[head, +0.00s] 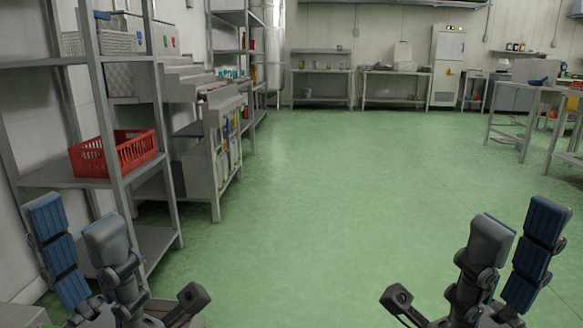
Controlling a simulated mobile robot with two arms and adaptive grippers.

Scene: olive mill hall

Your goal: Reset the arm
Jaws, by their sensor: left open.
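My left gripper (125,275) is at the bottom left of the head view, with its fingers spread apart and nothing between them. Its fingers are dark grey, and one shows blue pads. My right gripper (455,275) is at the bottom right in a mirrored pose, also open and empty. Both grippers point up in front of me, and neither appears to touch anything. The lower parts of both are cut off by the picture's bottom edge.
A metal shelf rack (112,120) holding a red crate (120,155) stands close on the left, behind my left gripper. A metal table (520,88) is at the right. Benches and a white cabinet (447,62) line the back wall. The green floor (330,190) between is clear.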

